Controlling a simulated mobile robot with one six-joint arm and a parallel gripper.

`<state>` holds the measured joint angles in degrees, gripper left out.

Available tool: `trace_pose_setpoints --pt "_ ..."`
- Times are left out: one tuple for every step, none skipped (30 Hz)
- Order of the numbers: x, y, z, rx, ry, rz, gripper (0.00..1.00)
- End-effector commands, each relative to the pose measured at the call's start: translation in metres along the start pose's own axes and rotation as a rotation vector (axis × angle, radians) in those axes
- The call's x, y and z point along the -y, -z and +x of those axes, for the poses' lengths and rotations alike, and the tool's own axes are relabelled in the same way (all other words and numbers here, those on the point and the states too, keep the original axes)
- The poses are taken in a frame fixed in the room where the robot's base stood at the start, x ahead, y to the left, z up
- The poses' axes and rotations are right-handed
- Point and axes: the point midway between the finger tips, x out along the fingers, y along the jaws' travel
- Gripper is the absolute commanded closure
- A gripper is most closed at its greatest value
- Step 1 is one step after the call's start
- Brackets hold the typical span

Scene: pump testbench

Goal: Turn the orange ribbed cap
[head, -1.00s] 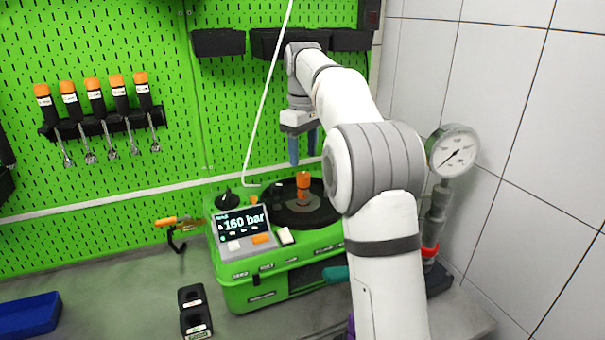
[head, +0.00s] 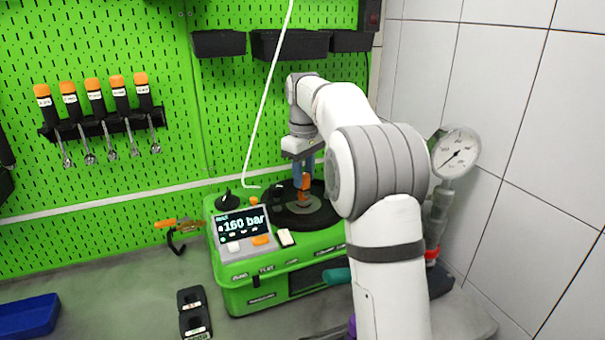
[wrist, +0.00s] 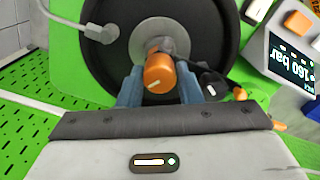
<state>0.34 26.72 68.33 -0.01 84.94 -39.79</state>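The orange ribbed cap (wrist: 158,74) stands upright on a round metal base (wrist: 152,36) at the middle of a black disc (wrist: 98,62) on the green test bench. In the head view the cap (head: 305,184) shows between and just below my blue fingers. My gripper (wrist: 158,88) has its two blue fingers on either side of the cap, one left and one right. The fingers look apart, and I cannot see clear contact with the cap. In the head view my gripper (head: 303,180) points down over the disc.
The green test bench (head: 250,297) carries a display (head: 242,226) reading 160 bar. A black knob (head: 229,199) stands left of the disc. A pressure gauge (head: 455,153) stands at the right, beside my arm. A grey hose fitting (wrist: 100,33) lies over the disc.

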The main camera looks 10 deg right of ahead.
Motion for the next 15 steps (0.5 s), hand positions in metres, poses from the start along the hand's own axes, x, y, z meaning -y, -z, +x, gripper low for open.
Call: trace_pose_setpoints --pt "0.0000 -0.0001 -0.0001 0.000 0.000 0.000 0.73" --pt "0.0000 -0.0001 -0.0001 0.000 0.000 0.000 0.75" --pt "0.0000 -0.0001 -0.0001 0.000 0.000 0.000 0.79" --pt "0.0000 -0.0001 -0.0001 0.000 0.000 0.000 0.81" --pt "0.0000 -0.0001 -0.0001 0.000 0.000 0.000 0.84" --pt "-0.0001 -0.0002 -0.0001 0.000 0.001 0.000 0.87" --pt "0.0000 -0.0002 0.0000 0.000 0.001 0.000 0.89" --pt "0.0000 -0.0002 0.0000 0.000 0.001 0.000 0.92" --pt "0.0031 0.0024 -0.0001 0.000 0.001 0.001 0.93" --pt "0.0020 0.0015 -0.0001 0.000 0.001 0.002 0.93" --pt "0.0012 0.0008 -0.0002 0.000 0.001 0.004 0.93" --pt "0.0006 0.0002 -0.0003 0.000 0.002 0.008 0.93" --pt "0.0002 -0.0001 -0.0006 0.000 0.002 0.012 0.93" --pt "-0.0001 -0.0003 -0.0008 0.000 0.002 0.017 0.93" --pt "-0.0005 -0.0005 -0.0011 0.000 0.002 0.027 0.93"
